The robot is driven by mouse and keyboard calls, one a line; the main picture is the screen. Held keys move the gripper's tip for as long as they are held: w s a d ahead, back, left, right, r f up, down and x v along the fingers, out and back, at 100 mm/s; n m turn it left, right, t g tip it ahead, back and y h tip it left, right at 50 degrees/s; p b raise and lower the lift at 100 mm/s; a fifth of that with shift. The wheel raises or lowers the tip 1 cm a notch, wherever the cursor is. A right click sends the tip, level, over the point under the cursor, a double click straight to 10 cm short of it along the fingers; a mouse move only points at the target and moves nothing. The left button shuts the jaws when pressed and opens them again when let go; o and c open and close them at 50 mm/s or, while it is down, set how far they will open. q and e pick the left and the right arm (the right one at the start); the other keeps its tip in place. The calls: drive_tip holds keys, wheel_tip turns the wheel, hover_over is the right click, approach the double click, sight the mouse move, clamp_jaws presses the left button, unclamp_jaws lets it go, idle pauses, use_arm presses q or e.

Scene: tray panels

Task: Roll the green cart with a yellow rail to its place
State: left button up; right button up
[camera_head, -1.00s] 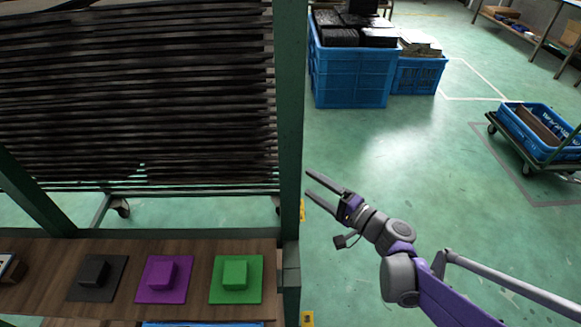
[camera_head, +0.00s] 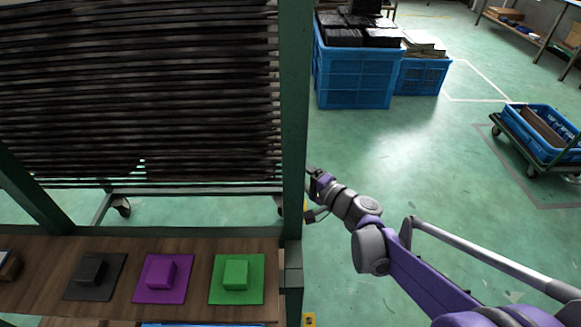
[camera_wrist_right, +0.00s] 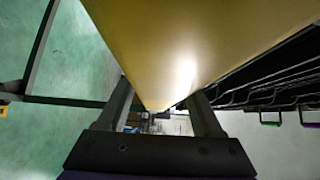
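A green-framed rack on casters (camera_head: 292,110), filled with dark stacked panels, fills the left of the head view. A wide yellow rail (camera_wrist_right: 190,45) crosses the right wrist view from the top; I cannot make it out clearly in the head view. My right gripper (camera_head: 310,178) is at the rack's right green post, its fingertips mostly hidden. In the right wrist view my right gripper (camera_wrist_right: 160,105) has its fingers apart, one on each side of the rail; its tips are partly covered. I cannot tell whether they touch it. My left gripper is not in view.
A wooden shelf (camera_head: 45,262) in front carries black (camera_head: 92,275), purple (camera_head: 163,278) and green (camera_head: 238,279) blocks on plates. Blue crates (camera_head: 355,75) stand behind. A low green trolley (camera_head: 538,160) carries a blue crate at right. The middle floor is clear.

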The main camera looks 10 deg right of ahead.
clamp_jaws()
drive_tip(key=d+p, duration=0.1)
drive_tip(key=d, duration=0.6)
drive_tip(key=shift+s, duration=0.3)
drive_tip(key=shift+c, duration=0.7)
unclamp_jaws()
drive_tip(key=shift+a, duration=0.1)
drive_tip(key=o, duration=0.5)
drive_tip(key=shift+w+a, duration=0.1)
drive_tip(key=shift+a, duration=0.15)
drive_tip(key=shift+c, duration=0.2)
